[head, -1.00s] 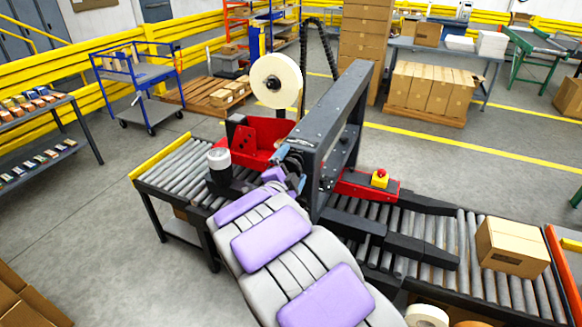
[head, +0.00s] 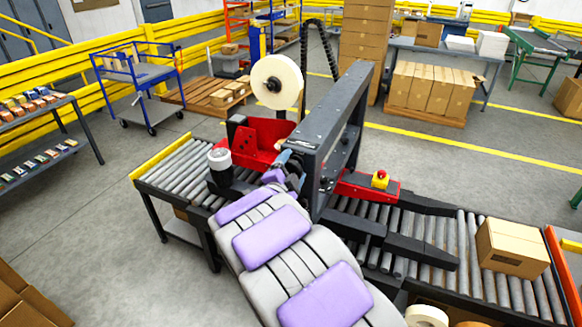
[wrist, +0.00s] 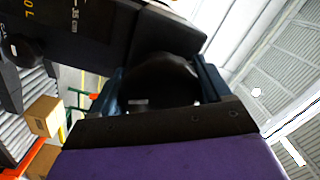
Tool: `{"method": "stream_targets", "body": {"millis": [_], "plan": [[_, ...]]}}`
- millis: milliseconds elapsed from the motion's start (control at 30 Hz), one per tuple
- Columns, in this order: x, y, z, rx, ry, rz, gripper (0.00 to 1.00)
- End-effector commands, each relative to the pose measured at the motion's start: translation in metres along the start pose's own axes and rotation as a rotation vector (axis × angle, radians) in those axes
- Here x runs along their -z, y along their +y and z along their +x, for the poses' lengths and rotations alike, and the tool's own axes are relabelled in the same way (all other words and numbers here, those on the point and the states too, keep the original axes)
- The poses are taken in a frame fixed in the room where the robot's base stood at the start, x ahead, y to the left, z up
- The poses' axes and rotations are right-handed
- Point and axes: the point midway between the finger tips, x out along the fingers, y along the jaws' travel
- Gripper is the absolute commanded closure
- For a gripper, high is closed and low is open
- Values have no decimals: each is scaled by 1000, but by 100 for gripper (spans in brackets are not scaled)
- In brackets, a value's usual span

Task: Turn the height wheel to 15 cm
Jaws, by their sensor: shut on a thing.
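The height wheel (wrist: 165,82) is the dark rounded part between my fingers in the wrist view; most of its outline is lost in shadow. My gripper (wrist: 163,70) is shut on it, with one blue finger on each side. In the head view my gripper (head: 287,163) is at the near side of the machine's dark upright frame (head: 335,130), and my arm hides the wheel.
The roller conveyor (head: 470,265) runs under the machine, with a carton (head: 512,247) at right. A tape roll (head: 276,80) stands above the red unit (head: 262,140). A white-topped cylinder (head: 219,160) is left of my gripper. A black knob (wrist: 20,50) is on the column.

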Motion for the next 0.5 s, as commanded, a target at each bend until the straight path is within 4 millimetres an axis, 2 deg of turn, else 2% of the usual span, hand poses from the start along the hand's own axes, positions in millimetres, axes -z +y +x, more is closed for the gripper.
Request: {"method": "stream_targets", "body": {"millis": [500], "plan": [[2, -2, 0, -27, -16, -398, 53]]}}
